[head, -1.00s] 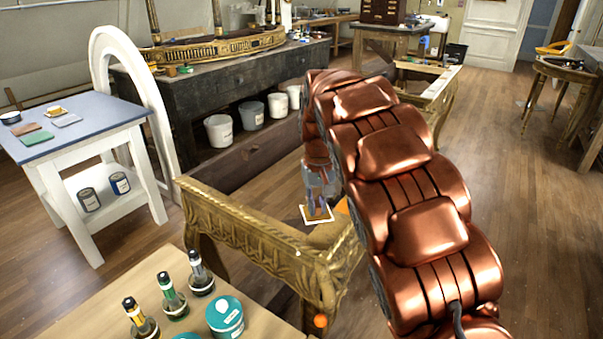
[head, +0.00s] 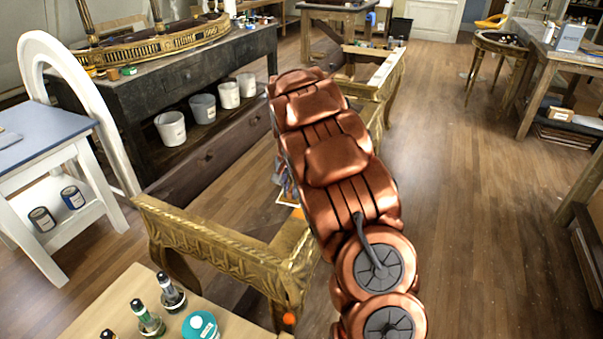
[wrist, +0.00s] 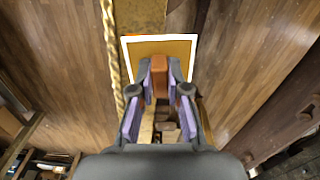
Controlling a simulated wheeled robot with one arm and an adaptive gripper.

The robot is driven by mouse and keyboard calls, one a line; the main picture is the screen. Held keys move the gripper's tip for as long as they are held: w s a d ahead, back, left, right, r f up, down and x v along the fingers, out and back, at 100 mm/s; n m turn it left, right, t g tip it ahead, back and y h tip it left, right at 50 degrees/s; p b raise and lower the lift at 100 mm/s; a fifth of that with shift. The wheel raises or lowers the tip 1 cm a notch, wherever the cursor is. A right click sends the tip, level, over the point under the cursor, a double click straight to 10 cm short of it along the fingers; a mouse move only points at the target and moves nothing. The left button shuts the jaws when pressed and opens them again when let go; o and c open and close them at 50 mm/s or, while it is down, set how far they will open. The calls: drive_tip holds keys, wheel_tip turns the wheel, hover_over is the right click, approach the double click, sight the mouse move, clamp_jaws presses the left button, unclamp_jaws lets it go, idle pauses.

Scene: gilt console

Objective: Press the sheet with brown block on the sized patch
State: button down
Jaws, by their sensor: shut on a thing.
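In the wrist view my gripper (wrist: 160,72) is shut on the brown block (wrist: 160,85), held upright between its two fingers. Just beyond the fingertips is a golden-brown square sheet (wrist: 172,48) with a white border, over the gilt console rail (wrist: 145,12). The block's end overlaps the sheet in this view; I cannot tell whether they touch. I cannot make out a separate sized patch; it may be under the sheet. In the head view my arm hides most of the gripper, and only a sliver of the sheet (head: 287,199) shows.
The gilt console frame (head: 215,240) has a carved front rail and an open middle. A table with bottles and a teal jar (head: 200,326) stands near left. A white side table (head: 40,150) is at left. Floor (head: 460,220) on the right is clear.

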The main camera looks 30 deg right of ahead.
sight(302, 213)
drive_tip(key=d, duration=0.1)
drive_tip(key=s+d+m, duration=0.1)
drive_tip(key=d, duration=0.1)
drive_tip(key=shift+d+r+m+p, duration=0.1)
drive_tip(key=shift+m+p, duration=0.2)
drive_tip(key=shift+p, duration=0.1)
drive_tip(key=shift+f+b, duration=0.4)
drive_tip(key=shift+f, duration=2.55)
drive_tip(key=shift+f+b, duration=0.45)
drive_tip(key=shift+f, duration=0.3)
idle(0.4)
drive_tip(key=shift+r, duration=0.15)
drive_tip(key=shift+r+p, duration=0.35)
drive_tip(key=shift+r, duration=3.1)
